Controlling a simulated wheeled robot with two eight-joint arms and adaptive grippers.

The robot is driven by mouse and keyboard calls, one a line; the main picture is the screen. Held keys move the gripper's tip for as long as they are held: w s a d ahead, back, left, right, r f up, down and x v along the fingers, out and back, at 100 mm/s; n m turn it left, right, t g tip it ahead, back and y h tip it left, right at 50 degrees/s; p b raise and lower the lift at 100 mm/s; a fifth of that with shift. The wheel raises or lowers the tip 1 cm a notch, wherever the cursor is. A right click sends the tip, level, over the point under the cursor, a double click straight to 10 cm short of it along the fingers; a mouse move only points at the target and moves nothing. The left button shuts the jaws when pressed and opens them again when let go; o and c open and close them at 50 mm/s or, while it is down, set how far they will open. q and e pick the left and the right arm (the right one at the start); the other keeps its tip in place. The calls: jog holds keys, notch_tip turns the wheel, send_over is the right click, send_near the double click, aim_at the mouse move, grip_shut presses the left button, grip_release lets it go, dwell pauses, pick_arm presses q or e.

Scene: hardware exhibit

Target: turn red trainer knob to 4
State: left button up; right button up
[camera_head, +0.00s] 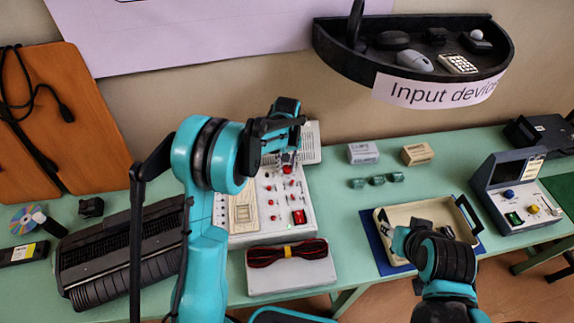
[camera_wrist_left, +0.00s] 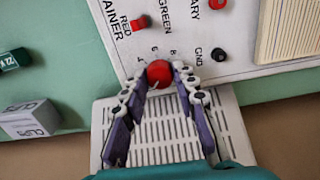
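The red trainer knob (camera_wrist_left: 159,73) is a round red knob with a small white mark on its lower edge in the left wrist view. It sits on a white panel (camera_wrist_left: 215,40), with black numbers beside it and a RED TRAINER label to its upper left. My left gripper (camera_wrist_left: 160,75) has one fingertip on each side of the knob, with no clear gap. In the head view my left gripper (camera_head: 286,150) is over the far end of the white trainer board (camera_head: 305,222) and partly hides the knob.
A red button (camera_wrist_left: 138,24) and a black GND socket (camera_wrist_left: 218,54) are near the knob. A slotted white unit (camera_wrist_left: 180,145) lies behind it. Small boxes (camera_head: 362,153) and green parts stand to the right. A cream tray (camera_head: 382,222) is under my right arm.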

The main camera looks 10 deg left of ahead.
pick_arm(q)
grip_shut()
jog(key=shift+m, duration=0.3)
jog(key=m, duration=0.3)
jog(key=shift+m, duration=0.3)
jog(key=m, duration=0.4)
jog(key=shift+m+b, duration=0.3)
jog(key=shift+b, duration=0.1)
jog(key=m, duration=0.4)
jog(key=shift+m, duration=2.4)
